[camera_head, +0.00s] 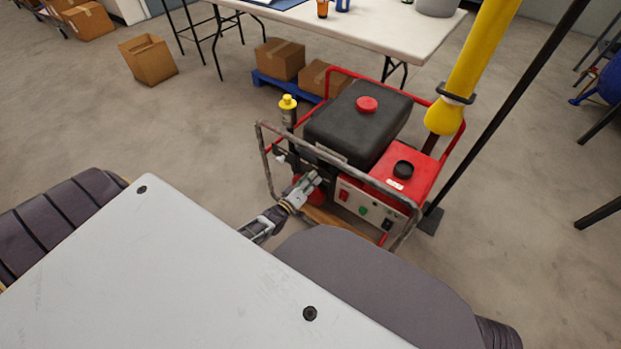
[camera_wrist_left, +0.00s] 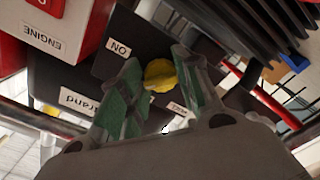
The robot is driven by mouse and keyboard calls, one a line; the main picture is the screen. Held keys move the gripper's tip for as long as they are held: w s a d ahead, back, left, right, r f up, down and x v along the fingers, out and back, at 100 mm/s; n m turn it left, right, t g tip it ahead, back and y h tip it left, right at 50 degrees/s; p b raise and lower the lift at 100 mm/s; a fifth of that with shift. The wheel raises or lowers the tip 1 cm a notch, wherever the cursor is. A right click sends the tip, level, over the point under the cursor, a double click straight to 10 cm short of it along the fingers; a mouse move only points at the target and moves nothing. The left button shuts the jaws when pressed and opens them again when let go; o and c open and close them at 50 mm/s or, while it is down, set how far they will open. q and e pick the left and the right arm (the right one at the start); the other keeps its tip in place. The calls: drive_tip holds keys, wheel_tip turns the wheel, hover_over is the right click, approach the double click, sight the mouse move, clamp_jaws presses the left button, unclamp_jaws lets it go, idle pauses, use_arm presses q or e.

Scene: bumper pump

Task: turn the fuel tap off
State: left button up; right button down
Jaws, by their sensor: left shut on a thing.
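The engine-driven pump set (camera_head: 357,122) stands on the floor in a red and grey tube frame, with a black tank on top and a red box at its right. My left gripper (camera_head: 311,180) reaches in at the frame's front left side. In the left wrist view, a yellow knob (camera_wrist_left: 160,75), which appears to be the fuel tap, sits between the two green-padded fingers, and the gripper is shut on it. A label reading "ON" (camera_wrist_left: 118,47) is beside it on a black plate. Another small label below is partly hidden by the fingers. My right gripper is not in view.
Grey frame bars (camera_head: 330,160) run close around my left gripper. A white table (camera_head: 385,32) and cardboard boxes (camera_head: 280,60) are behind.

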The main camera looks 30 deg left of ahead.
use_arm(q)
drive_tip(key=n, duration=0.8)
drive_tip(key=shift+n, duration=0.3)
idle(0.3)
drive_tip(key=o, duration=1)
drive_tip(key=shift+r, duration=0.1)
drive_tip(key=shift+s, duration=0.1)
drive_tip(key=s, duration=1.1)
drive_tip(key=shift+s+a, duration=0.4)
drive_tip(key=shift+a, duration=0.05)
